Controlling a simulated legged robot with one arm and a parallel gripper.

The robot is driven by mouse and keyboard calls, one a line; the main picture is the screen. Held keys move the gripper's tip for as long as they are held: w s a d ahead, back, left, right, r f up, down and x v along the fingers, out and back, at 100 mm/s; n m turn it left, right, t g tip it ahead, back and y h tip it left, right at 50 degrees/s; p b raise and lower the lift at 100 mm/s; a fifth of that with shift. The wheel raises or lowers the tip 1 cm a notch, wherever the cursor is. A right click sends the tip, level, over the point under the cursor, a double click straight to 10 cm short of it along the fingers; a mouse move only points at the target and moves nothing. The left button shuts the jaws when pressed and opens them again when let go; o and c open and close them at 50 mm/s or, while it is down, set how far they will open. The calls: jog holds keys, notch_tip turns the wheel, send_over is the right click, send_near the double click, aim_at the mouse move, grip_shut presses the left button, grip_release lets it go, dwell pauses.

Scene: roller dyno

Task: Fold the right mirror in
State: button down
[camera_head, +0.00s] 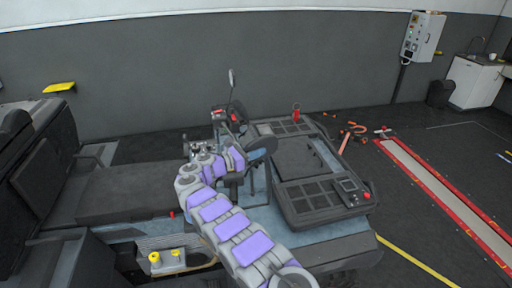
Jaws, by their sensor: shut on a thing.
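The machine is a dark ride-on vehicle with a steering console. My purple-and-grey arm reaches up from the bottom, bends at the console, and ends in my gripper (246,157). The gripper is shut on the right mirror (264,146), a dark rounded head at its tip. The fingers and the mirror's stalk are small and partly hidden, so the exact contact cannot be made out. The other mirror (231,77) stands upright on a thin stalk at the far side of the console, apart from my gripper.
A flat dark deck with a panel (318,196) lies right of the gripper. A dark seat (125,190) is at the left. A red-edged floor track (440,190) and orange tools (350,135) lie on the floor to the right. A grey wall stands behind.

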jog(key=shift+a+r, duration=0.15)
jog(key=shift+a, duration=0.05)
jog(key=c, duration=1.4)
grip_release()
jog(key=o, duration=0.4)
jog(key=shift+w+a, duration=0.15)
